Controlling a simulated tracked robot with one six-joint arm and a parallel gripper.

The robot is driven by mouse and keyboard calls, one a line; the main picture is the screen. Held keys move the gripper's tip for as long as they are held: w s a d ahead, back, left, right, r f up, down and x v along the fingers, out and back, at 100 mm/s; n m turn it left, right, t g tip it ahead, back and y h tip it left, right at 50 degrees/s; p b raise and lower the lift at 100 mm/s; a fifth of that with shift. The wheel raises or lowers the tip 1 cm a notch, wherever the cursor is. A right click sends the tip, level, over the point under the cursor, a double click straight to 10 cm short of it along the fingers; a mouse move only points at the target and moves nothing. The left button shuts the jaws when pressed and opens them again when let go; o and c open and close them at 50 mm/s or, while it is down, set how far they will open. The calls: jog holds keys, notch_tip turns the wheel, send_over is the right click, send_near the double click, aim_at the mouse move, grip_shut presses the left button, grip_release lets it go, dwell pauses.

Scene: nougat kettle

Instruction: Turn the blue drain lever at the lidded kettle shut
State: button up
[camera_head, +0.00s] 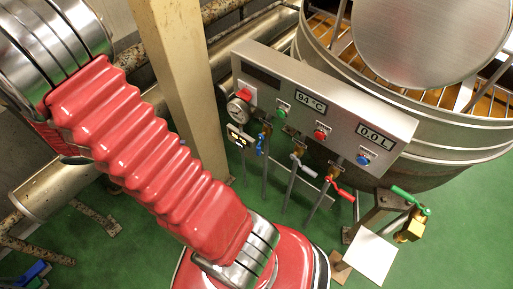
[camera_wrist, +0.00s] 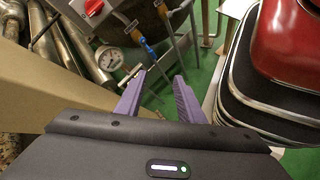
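The large steel kettle (camera_head: 420,145) stands at the upper right in the head view, with a round metal lid (camera_head: 405,38) partly over it. A blue lever (camera_head: 260,146) hangs beneath the left part of the control panel and points roughly down along its pipe. It also shows in the wrist view (camera_wrist: 149,47), beyond my fingertips. My gripper (camera_wrist: 159,80) has two purple fingers spread apart with nothing between them. The fingers appear short of the blue lever, not touching it. In the head view my gripper is hidden behind my red arm.
The control panel (camera_head: 320,105) carries buttons and two displays. A white-handled lever (camera_head: 303,163), a red lever (camera_head: 340,189) and a green lever (camera_head: 409,200) stand to the right. A dial gauge (camera_wrist: 109,60) is left of the blue lever. A beige post (camera_head: 178,75) stands close by.

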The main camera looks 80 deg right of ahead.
jog(key=s+d+f+n+g+h, duration=0.35)
jog(key=d+f, duration=0.55)
jog(key=f, duration=0.3)
jog(key=n+h, duration=0.5)
jog(key=n, duration=0.1)
send_near(258, 149)
jog(key=v, duration=0.3)
jog(key=shift+w+f+t+y, duration=0.15)
jog(key=shift+f+t+y, duration=0.1)
jog(key=shift+f+t, duration=0.1)
jog(key=shift+d, duration=0.2)
jog(key=shift+x, duration=6.8)
jog(key=shift+c, duration=0.3)
grip_shut()
